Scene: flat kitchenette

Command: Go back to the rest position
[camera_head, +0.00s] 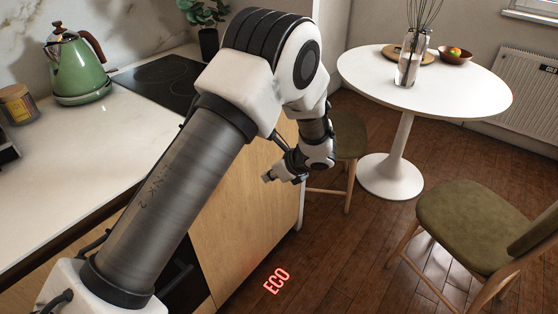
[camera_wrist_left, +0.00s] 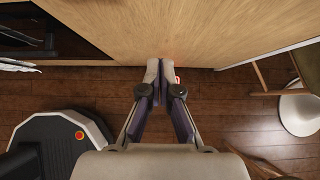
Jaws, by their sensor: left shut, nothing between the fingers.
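My left arm reaches in from the bottom left of the head view and bends down at the elbow. My left gripper (camera_head: 268,178) hangs in front of the wooden cabinet front (camera_head: 240,215), below the countertop. In the left wrist view the left gripper (camera_wrist_left: 160,70) is shut, its fingertips together with nothing between them. The fingertips appear close to the cabinet front (camera_wrist_left: 190,30); whether they touch it I cannot tell. My right gripper is in neither view.
The counter (camera_head: 75,170) carries a green kettle (camera_head: 78,70), a jar (camera_head: 17,104) and a black hob (camera_head: 160,80). A round white table (camera_head: 450,95) stands behind, with chairs (camera_head: 470,220) near it. Wooden floor (camera_head: 350,260) is open between the cabinet and the front chair.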

